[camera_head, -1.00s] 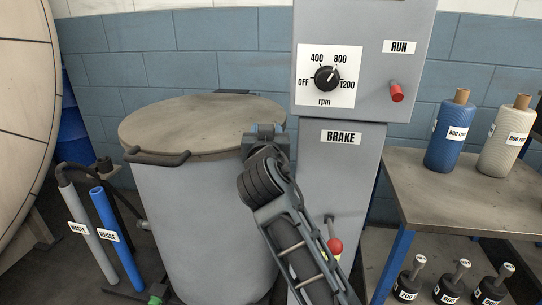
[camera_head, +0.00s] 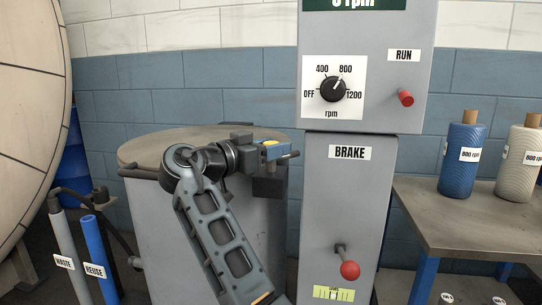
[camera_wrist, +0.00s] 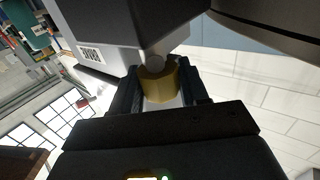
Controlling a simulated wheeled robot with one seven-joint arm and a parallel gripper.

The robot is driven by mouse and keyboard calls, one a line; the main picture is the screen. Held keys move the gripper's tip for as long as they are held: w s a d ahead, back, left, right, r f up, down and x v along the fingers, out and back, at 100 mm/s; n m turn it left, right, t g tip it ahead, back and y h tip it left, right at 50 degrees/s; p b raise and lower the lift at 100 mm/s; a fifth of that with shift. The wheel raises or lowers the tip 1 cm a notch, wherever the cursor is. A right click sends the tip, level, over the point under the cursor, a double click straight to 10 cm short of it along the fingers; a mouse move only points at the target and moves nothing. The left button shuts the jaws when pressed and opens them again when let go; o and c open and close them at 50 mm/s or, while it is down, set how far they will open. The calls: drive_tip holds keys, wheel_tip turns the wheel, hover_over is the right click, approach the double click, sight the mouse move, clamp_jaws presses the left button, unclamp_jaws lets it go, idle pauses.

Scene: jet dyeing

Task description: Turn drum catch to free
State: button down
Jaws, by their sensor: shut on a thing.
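The drum (camera_head: 190,145) is a grey vessel with a flat brownish lid, left of the control cabinet. My gripper (camera_head: 284,156) is at the drum's right rim, beside the cabinet. A dark block (camera_head: 268,187) shows just below it. In the wrist view my gripper (camera_wrist: 158,92) is shut on a brass-coloured cylindrical piece (camera_wrist: 159,84), with a small grey rounded end beyond it. This piece looks like the drum catch. Its marks and turned position cannot be read, and my gripper hides most of it in the head view.
The cabinet (camera_head: 318,225) stands close to the right, with a speed dial (camera_head: 333,89), a red RUN knob (camera_head: 405,97) and a red-ended BRAKE lever (camera_head: 349,269). A bench (camera_head: 450,215) with yarn cones is further right. Waste and reuse pipes (camera_head: 98,250) stand at left.

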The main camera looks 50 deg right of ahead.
drive_tip(key=shift+m+g, duration=0.4)
drive_tip(key=shift+g, duration=0.2)
drive_tip(key=c, duration=0.7)
unclamp_jaws()
drive_tip(key=a, duration=0.2)
drive_tip(key=w+a, duration=0.1)
drive_tip(key=a, duration=0.4)
drive_tip(key=shift+w+a+p, duration=0.15)
drive_tip(key=shift+a+p, duration=0.15)
drive_tip(key=shift+p, duration=0.1)
